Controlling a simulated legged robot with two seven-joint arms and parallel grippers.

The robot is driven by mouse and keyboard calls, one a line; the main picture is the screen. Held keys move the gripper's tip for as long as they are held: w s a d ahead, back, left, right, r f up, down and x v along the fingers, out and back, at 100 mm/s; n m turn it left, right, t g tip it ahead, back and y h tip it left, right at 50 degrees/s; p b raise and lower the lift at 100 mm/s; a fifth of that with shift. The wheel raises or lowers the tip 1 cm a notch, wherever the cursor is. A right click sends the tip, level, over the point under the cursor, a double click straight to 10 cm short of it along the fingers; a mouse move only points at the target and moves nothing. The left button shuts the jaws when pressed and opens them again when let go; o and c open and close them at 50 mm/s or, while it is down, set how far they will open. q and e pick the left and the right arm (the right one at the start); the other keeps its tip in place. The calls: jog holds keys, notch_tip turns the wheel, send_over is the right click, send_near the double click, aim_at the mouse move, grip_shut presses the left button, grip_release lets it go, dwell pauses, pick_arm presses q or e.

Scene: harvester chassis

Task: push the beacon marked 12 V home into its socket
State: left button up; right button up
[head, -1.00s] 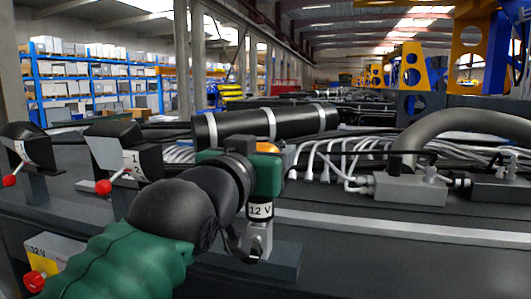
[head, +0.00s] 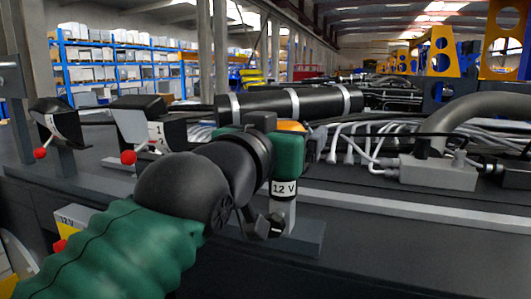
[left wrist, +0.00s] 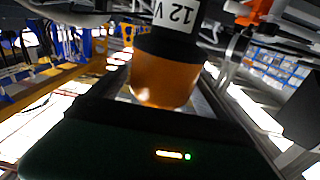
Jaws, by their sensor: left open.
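The beacon has an orange dome (head: 291,126) and a white band marked 12 V (head: 285,188). It stands upright on a pale post (head: 284,215) above a grey base block on the chassis. My left gripper (head: 287,155), with a green housing, is at the beacon and hides its middle in the head view. It is open. In the left wrist view the beacon's orange dome (left wrist: 163,80) and black collar appear upside down, close ahead of the green housing. The socket's mouth and how deep the beacon sits cannot be seen. My right gripper is not in view.
A lever unit marked 1 (head: 145,127) and another lever unit (head: 58,123), both with red knobs, stand at left. A 12 V box (head: 72,218) sits low left, partly hidden. A black cylinder (head: 290,103), white cables and a grey manifold (head: 437,172) lie behind and right.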

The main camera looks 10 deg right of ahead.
pick_arm(q)
jog(key=b+v, duration=0.6)
jog(key=v, duration=0.9)
jog(key=shift+w, duration=0.1)
jog(key=shift+d, duration=0.2)
jog(key=shift+a, duration=0.15)
